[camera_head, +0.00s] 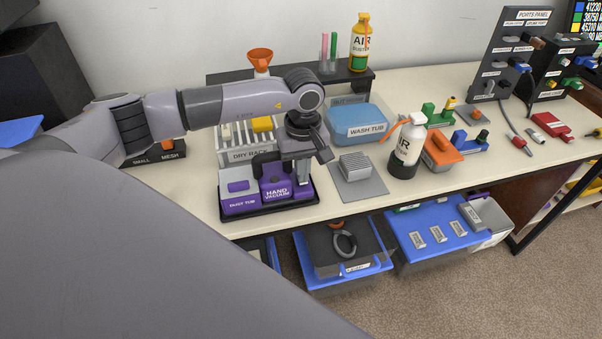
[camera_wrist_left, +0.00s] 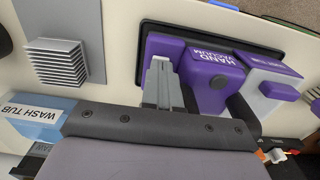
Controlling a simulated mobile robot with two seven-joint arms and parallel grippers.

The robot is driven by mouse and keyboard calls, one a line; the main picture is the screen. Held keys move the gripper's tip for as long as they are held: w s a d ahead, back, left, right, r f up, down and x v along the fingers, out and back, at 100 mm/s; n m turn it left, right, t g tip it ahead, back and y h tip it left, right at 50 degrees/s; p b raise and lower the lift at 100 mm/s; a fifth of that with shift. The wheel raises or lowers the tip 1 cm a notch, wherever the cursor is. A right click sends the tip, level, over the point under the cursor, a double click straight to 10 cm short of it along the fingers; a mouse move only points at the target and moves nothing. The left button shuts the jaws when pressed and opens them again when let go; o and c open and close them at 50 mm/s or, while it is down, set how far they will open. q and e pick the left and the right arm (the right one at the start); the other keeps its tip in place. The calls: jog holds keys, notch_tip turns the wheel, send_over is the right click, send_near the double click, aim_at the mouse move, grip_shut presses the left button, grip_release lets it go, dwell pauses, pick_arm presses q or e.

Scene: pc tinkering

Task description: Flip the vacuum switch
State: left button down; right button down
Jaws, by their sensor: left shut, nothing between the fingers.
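The purple hand vacuum (camera_head: 276,193) stands in a black tray at the table's front, beside the dust tub (camera_head: 240,205). In the left wrist view the vacuum (camera_wrist_left: 208,92) shows upside down, with a small dark round part (camera_wrist_left: 220,82) on its purple body. I cannot tell for sure whether that part is the switch. My left gripper (camera_head: 303,184) is shut and empty, pointing down at the vacuum's right side. In the left wrist view its fingertips (camera_wrist_left: 161,66) are close beside the purple body; I cannot tell whether they touch. My right gripper is not in view.
A grey heatsink (camera_head: 356,167) on a plate and the blue wash tub (camera_head: 358,124) stand right of the vacuum. The drying rack (camera_head: 248,145) is behind it. Bare tabletop shows in front of the heatsink.

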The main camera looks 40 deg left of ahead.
pick_arm(q)
jog(key=shift+r+p, duration=1.8)
jog(key=shift+r, duration=1.55)
